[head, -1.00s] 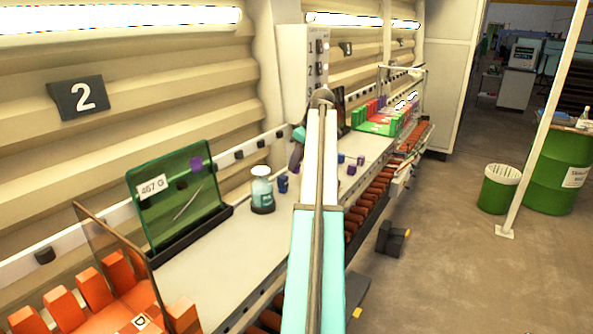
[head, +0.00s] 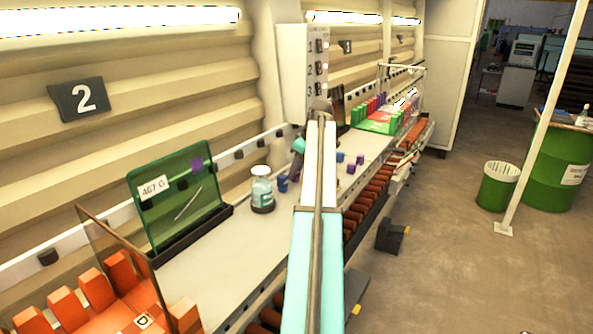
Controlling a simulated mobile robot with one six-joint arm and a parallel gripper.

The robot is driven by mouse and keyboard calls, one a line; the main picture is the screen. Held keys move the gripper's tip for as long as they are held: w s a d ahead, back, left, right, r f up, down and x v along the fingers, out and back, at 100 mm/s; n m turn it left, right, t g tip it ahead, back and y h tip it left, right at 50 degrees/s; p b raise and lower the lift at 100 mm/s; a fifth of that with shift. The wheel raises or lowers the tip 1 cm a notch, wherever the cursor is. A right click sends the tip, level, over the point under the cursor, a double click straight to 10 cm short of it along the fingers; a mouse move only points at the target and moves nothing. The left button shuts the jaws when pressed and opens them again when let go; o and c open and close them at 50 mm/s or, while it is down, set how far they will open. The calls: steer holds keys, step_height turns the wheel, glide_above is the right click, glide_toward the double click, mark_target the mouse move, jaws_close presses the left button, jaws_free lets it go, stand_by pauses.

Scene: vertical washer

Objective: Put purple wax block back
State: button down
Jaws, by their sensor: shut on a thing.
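My arm runs up the middle of the head view, and the teal wrist hangs at its far end over the bench. My gripper (head: 297,165) shows only as a small dark shape below the wrist, partly behind the arm. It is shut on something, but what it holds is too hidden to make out. Small purple blocks (head: 351,169) lie on the white bench (head: 228,248) right of the arm, with a blue block (head: 340,157) near them. A green and red rack (head: 377,124) with green, red and purple pieces stands farther along the bench.
A bottle (head: 262,189) and a dark blue block (head: 283,184) stand left of the arm. A green panel (head: 178,200) marked 467 G stands behind, and orange blocks (head: 68,308) fill the near left corner. A row of brown-red pieces (head: 378,190) runs below the bench edge.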

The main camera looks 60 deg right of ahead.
steer(key=shift+f, duration=0.1)
steer(key=c, duration=1.5)
jaws_free()
steer(key=shift+r, duration=0.2)
steer(key=shift+b+v, duration=1.75)
steer(key=shift+v, duration=4.2)
